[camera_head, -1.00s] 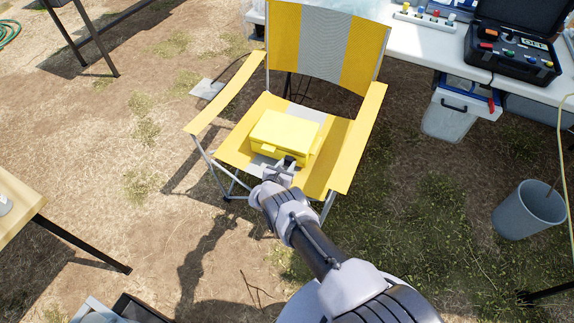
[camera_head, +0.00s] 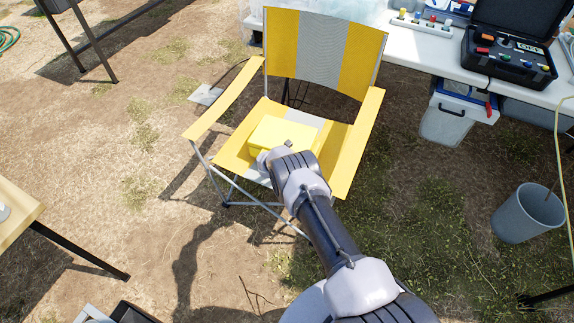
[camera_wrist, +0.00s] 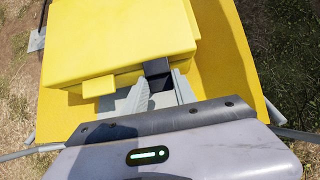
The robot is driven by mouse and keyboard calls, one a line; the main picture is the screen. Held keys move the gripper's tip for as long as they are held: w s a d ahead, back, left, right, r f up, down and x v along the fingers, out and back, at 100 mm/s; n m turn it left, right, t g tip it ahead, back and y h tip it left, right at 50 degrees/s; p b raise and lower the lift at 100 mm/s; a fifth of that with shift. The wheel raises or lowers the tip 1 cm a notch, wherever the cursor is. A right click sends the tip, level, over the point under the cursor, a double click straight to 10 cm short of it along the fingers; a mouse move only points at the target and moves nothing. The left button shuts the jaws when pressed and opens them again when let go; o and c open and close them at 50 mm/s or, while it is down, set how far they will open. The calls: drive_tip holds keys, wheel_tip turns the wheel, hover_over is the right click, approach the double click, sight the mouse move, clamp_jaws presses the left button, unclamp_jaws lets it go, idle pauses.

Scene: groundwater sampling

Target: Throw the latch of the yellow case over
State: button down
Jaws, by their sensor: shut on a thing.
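The yellow case (camera_head: 282,132) sits closed on the seat of the folding chair. In the wrist view its lid (camera_wrist: 120,35) fills the upper left. A small yellow tab (camera_wrist: 98,86) sticks out from its front. A dark latch-like piece (camera_wrist: 157,70) stands at the front edge, right of the tab. My gripper (camera_wrist: 160,90) is at the case's front, its grey fingers on either side of the dark piece and shut on it. In the head view my wrist hides the front right of the case and most of the gripper. How far the latch is turned is unclear.
The yellow and grey chair (camera_head: 361,140) has armrests on both sides of the case. A white table (camera_head: 420,55) behind holds an open black case (camera_head: 508,55). A grey bucket (camera_head: 527,213) stands at right. A wooden table (camera_head: 18,210) is at left. Bare ground lies between.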

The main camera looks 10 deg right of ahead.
idle(0.3)
drive_tip(key=c, duration=1)
unclamp_jaws()
drive_tip(key=p+v, duration=1.2)
drive_tip(key=v, duration=0.5)
drive_tip(key=shift+r, duration=0.45)
drive_tip(key=shift+w+d, duration=0.1)
drive_tip(key=shift+w, duration=0.05)
